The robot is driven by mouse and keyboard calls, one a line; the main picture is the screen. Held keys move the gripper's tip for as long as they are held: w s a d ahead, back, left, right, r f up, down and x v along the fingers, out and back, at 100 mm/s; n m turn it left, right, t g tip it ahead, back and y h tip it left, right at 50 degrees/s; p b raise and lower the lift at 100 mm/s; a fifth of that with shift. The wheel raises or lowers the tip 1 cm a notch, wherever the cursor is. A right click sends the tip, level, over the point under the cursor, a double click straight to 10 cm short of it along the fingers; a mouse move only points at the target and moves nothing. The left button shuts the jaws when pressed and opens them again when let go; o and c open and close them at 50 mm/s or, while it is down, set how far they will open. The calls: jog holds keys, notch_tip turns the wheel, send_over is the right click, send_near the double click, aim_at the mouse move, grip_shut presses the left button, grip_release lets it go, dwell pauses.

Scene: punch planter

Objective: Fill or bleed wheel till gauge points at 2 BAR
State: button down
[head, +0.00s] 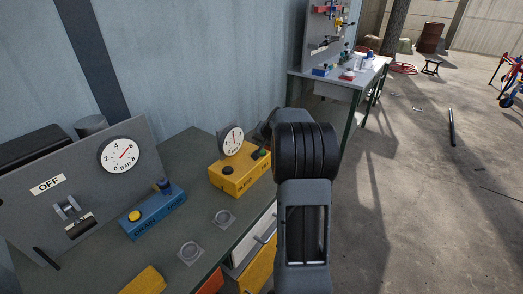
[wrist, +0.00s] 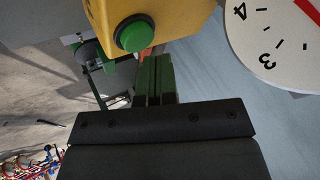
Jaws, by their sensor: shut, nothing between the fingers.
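A yellow box (head: 240,180) stands on the dark bench with a small round white gauge (head: 232,139) behind it. The gauge's red needle points about straight up; its numbers are too small to read here. The box has a black button (head: 228,170). In the wrist view, the box (wrist: 190,18), its green button (wrist: 133,36) and part of the gauge (wrist: 275,40) appear upside down, with 4 and 3 readable. My gripper (wrist: 153,60) is shut and empty, its green fingers close to the green button; contact cannot be told. No wheel is identifiable.
A blue box (head: 153,210) with a yellow button and blue knob stands left. Behind it, a grey panel (head: 45,215) carries a larger gauge (head: 122,154), an OFF label and a switch. Another workbench (head: 345,75) stands further back. Open concrete floor lies right.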

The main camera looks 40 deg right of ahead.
jog(key=shift+r, duration=0.2)
jog(key=shift+r+p, duration=1.8)
jog(key=shift+r, duration=0.7)
jog(key=shift+f, duration=0.1)
jog(key=shift+g+y, duration=0.3)
jog(key=shift+g, duration=0.4)
jog(key=s+f, duration=0.1)
jog(key=s+a+f, duration=0.1)
jog(key=f, duration=0.1)
jog(key=shift+s+a, duration=0.2)
jog(key=shift+s, duration=0.05)
jog(key=s+a+r+n+p, duration=0.1)
jog(key=s+a+r+n, duration=0.1)
jog(key=s+a, duration=0.5)
jog(key=s+a+r+n+g+p, duration=0.1)
jog(key=s+a+n, duration=0.3)
jog(key=s+a, duration=0.4)
jog(key=s+a+r+n+g+p, duration=0.1)
jog(key=s+a+r+n, duration=0.3)
jog(key=s+a, duration=0.4)
jog(key=shift+s+a, duration=0.15)
jog(key=shift+a, duration=1.5)
